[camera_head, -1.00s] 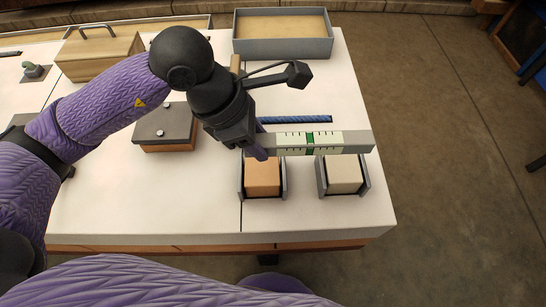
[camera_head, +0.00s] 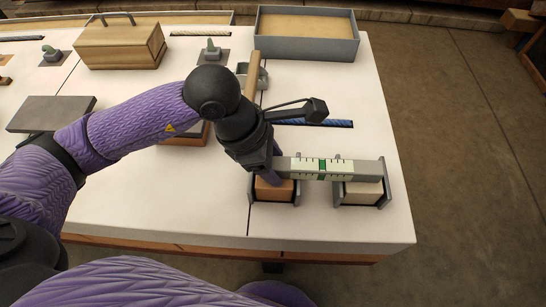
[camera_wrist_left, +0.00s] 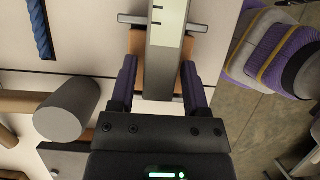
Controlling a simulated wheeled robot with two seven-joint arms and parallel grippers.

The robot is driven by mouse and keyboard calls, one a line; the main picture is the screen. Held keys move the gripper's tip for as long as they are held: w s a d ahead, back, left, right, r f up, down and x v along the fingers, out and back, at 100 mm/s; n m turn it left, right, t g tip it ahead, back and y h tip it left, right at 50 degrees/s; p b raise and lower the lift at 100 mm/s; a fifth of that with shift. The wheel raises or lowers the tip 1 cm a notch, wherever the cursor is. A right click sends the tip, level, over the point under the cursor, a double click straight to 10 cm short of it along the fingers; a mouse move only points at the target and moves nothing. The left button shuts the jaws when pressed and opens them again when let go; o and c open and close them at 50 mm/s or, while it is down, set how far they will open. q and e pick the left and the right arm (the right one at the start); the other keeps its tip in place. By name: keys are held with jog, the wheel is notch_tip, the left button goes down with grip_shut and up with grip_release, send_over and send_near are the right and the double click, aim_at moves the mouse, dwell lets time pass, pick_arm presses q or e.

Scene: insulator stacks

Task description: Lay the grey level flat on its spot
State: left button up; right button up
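The grey level (camera_head: 368,170), a long bar with a white scale and green middle, lies left to right over two blocks in the head view. In the left wrist view the level (camera_wrist_left: 166,48) runs between the two purple fingers (camera_wrist_left: 160,88). Under it are an orange-brown block (camera_head: 273,190) and a cream block (camera_head: 362,193), each in a grey holder. Whether the level touches the blocks or hangs just above them I cannot tell. My right gripper is out of view.
A grey open tray (camera_head: 306,48) stands at the back right. A blue rope strip (camera_head: 330,123) lies behind the level. A wooden box with a handle (camera_head: 120,45) and a grey plate (camera_head: 50,113) are to the left. The table's right edge is close by.

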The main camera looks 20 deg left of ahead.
pick_arm(q)
jog(key=shift+o, duration=0.7)
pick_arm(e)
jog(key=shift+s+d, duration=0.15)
pick_arm(q)
jog(key=shift+r, duration=0.1)
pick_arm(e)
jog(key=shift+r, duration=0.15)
pick_arm(q)
jog(key=p+v, duration=0.5)
jog(key=v, duration=0.7)
jog(key=shift+r, duration=0.35)
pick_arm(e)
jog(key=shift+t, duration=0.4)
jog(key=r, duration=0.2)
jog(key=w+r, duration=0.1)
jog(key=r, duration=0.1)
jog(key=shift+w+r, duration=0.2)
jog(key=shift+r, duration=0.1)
